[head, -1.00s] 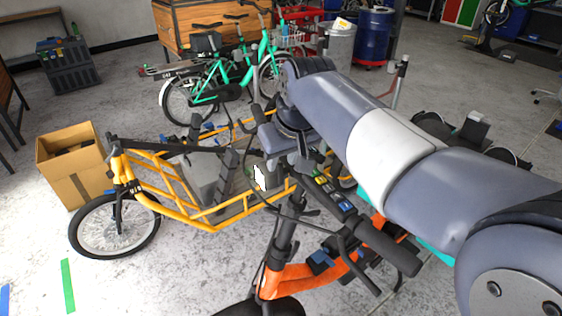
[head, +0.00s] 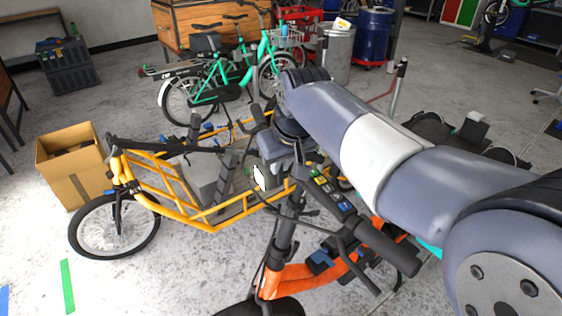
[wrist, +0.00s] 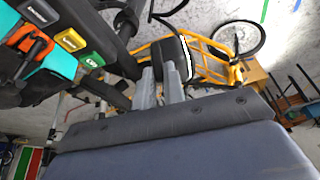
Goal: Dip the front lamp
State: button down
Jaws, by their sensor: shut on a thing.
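The front lamp is a dark housing with a bright white face (head: 259,178), on the front of the near orange bike, below its handlebar. In the wrist view the dark lamp (wrist: 168,62) shows its white face edge-on at its right side. My gripper (wrist: 163,80) is shut on the lamp, its two grey fingers reaching to the housing. In the head view my wrist (head: 287,148) is just above and behind the lamp, and the fingertips are mostly hidden. The lamp's exact tilt is hard to tell.
The orange bike's handlebar (head: 375,247) and its control strip with coloured buttons (head: 330,193) lie close beside my arm. Cables loop near the lamp. A yellow cargo bike (head: 190,212) stands just beyond. A cardboard box (head: 75,180) is at left. Open floor lies at front left.

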jog(key=shift+s+a+f+n+t+h+b, duration=0.1)
jog(key=shift+s+a+n+t+h+b, duration=0.1)
jog(key=shift+a+t+h, duration=0.35)
jog(key=shift+s+a+f+n+t+h+b, duration=0.15)
jog(key=shift+a+n+t+h+b, duration=0.1)
jog(key=shift+h, duration=0.6)
jog(key=shift+s+a+f+n+t+h+b, duration=0.1)
jog(key=shift+s+a+n+t+h+b, duration=0.1)
jog(key=shift+a+t+h, duration=0.35)
jog(key=shift+d, duration=0.2)
jog(key=c, duration=1.5)
grip_release()
jog(key=shift+a+r, duration=0.1)
jog(key=shift+r, duration=0.05)
jog(key=v, duration=1)
jog(key=shift+a+r, duration=0.2)
jog(key=shift+r, duration=0.1)
